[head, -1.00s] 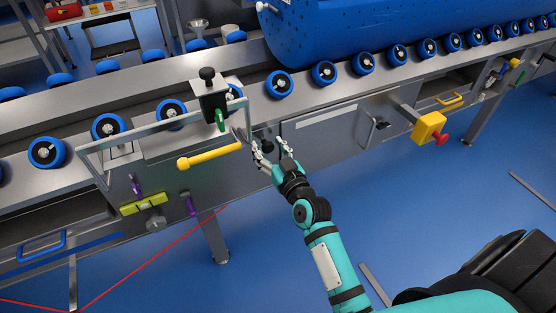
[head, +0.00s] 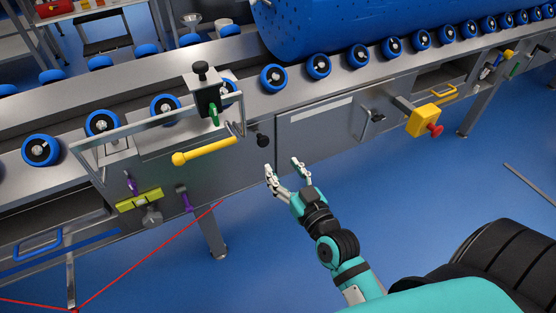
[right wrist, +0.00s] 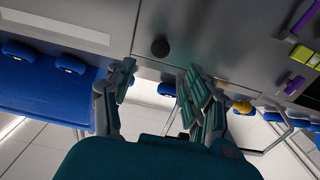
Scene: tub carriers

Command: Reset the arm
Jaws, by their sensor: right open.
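My right gripper (head: 283,166) is open and empty in front of the steel conveyor frame (head: 330,140). It hangs apart from the panel, below and to the right of the yellow-handled lever (head: 205,152) and the black knob (head: 263,140). In the right wrist view the gripper's two fingers (right wrist: 160,78) stand apart with nothing between them. The black knob also shows in that view (right wrist: 160,47), beyond the fingers. My left gripper is not in view.
A large blue perforated tub (head: 330,25) lies over the blue rollers (head: 273,77). A yellow box with a red button (head: 423,121) sticks out at the right. Purple levers (head: 182,198) and a lime bracket (head: 138,199) are at the lower left.

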